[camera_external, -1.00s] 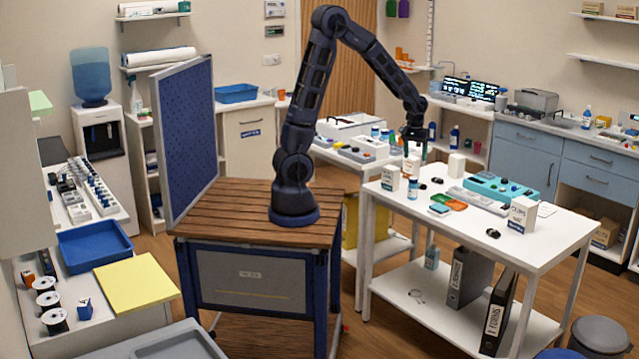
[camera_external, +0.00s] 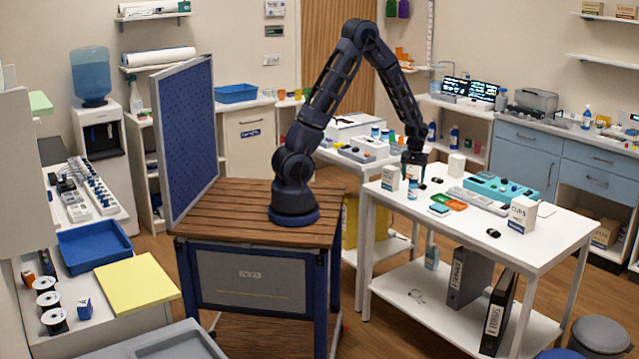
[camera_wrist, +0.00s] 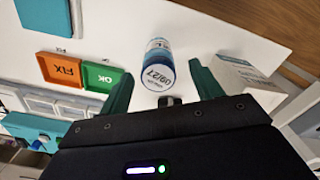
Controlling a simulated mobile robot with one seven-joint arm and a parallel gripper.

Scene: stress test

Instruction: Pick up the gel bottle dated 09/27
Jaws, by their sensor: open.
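The gel bottle dated 09/27 (camera_wrist: 158,66) shows in the wrist view with a blue and white label, between and just beyond the two teal fingers of my gripper (camera_wrist: 160,72). The fingers are apart, one on each side of it, and I see no contact. In the external view my gripper (camera_external: 414,173) is low over the near left part of the white table. A small blue and white bottle (camera_external: 412,190) stands just under it, apparently the same bottle.
A white box (camera_wrist: 240,78) stands close to the right finger; it also shows in the external view (camera_external: 390,178). Green OK (camera_wrist: 103,78) and orange FIX (camera_wrist: 62,68) cards and a teal block (camera_wrist: 45,15) lie to the left. A small black item (camera_wrist: 170,101) lies between the fingers.

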